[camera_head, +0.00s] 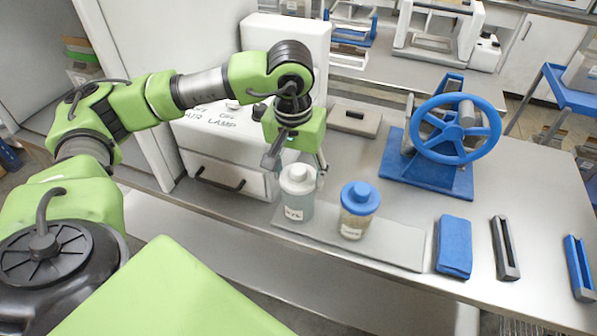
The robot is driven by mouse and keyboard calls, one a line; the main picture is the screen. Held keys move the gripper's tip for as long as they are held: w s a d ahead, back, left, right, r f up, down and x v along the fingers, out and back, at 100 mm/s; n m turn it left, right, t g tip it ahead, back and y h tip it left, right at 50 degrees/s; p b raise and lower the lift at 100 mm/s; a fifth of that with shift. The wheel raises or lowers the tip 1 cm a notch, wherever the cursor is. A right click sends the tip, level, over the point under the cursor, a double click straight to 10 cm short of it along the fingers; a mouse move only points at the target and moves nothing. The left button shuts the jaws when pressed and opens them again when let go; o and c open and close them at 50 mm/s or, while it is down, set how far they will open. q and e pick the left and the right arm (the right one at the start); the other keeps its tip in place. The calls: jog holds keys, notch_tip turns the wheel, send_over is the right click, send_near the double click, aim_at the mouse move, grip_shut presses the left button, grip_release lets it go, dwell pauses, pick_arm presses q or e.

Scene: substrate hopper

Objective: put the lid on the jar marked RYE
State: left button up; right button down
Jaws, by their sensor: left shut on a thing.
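A clear jar (295,211) with a small white label stands on a grey mat at the bench's front. Its lettering is small and looks like RYE, but I cannot read it surely. A white lid (298,183) with a knob is at the jar's mouth; I cannot tell whether it is fully seated. My left gripper (296,166) points down at the lid, with its fingers at either side, shut on it. A second jar (352,227), with tan contents and a blue lid (360,197), stands to the right. My right gripper is out of view.
The grey mat (395,246) lies along the bench. A white box (222,150) marked LAMP stands behind left. A blue handwheel stand (455,135) is behind right. A blue block (454,246) and dark holder (504,248) lie to the right.

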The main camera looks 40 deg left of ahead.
pick_arm(q)
jog(key=o, duration=0.9)
jog(key=shift+c, duration=0.2)
notch_tip(320, 180, up, 12)
jog(key=s, duration=0.1)
jog(key=shift+s+d, duration=0.15)
jog(key=shift+s, duration=0.05)
jog(key=shift+f, duration=0.1)
